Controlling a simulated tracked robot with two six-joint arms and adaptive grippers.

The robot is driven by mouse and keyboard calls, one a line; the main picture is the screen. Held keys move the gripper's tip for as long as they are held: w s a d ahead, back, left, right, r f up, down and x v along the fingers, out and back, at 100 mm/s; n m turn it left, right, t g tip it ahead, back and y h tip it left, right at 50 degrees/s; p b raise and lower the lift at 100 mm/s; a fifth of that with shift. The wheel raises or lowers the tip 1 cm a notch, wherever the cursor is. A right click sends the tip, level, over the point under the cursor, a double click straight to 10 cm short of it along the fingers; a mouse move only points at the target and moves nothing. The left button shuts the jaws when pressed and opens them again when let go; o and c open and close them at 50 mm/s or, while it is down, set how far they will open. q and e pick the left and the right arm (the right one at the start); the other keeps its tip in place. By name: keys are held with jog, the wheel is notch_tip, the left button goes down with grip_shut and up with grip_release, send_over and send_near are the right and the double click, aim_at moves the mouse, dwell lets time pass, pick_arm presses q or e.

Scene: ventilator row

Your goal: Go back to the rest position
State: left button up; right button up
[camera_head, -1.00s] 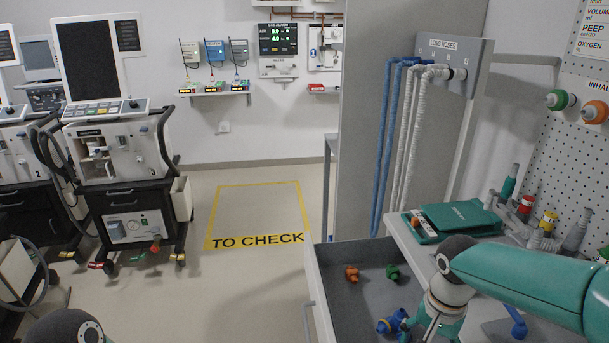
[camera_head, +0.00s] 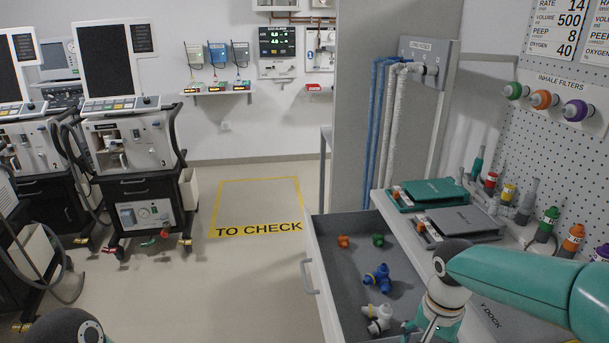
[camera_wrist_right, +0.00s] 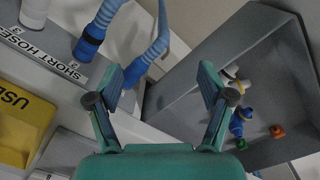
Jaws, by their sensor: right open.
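My right arm comes in from the right in the head view, over the front of the open grey drawer (camera_head: 335,285). The hand is mostly cut off at the bottom edge. In the right wrist view my right gripper (camera_wrist_right: 163,82) is open, with nothing between its fingers. Its right fingertip overlaps the drawer in the picture; a blue-striped hose (camera_wrist_right: 150,55) shows beyond the gap. Only a dark joint of my left arm shows at the bottom left of the head view; the left gripper is out of view.
The drawer holds orange (camera_head: 343,241), green (camera_head: 378,240), blue (camera_head: 378,278) and white (camera_head: 378,318) fittings. The worktop (camera_head: 480,255) carries green and grey cases. Ventilators (camera_head: 130,150) stand at the left. The floor around the yellow "TO CHECK" square (camera_head: 258,229) is clear.

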jog(key=s+a+f+n+g+y+p, duration=0.1)
jog(key=s+a+f+p, duration=0.1)
jog(key=s+a+f, duration=0.35)
jog(key=s+a+f+n+y+p, duration=0.1)
jog(key=s+a+f+y+p, duration=0.1)
jog(key=s+f, duration=0.6)
jog(key=s+a+f+n+g+y+p, duration=0.1)
jog(key=s+a+f+p, duration=0.1)
jog(key=s+a+f, duration=0.35)
jog(key=w+n+t, duration=0.1)
jog(key=w+d+f+t, duration=0.1)
jog(key=w+d+f+n+t, duration=0.1)
jog(key=shift+w+n, duration=0.2)
jog(key=shift+n, duration=0.1)
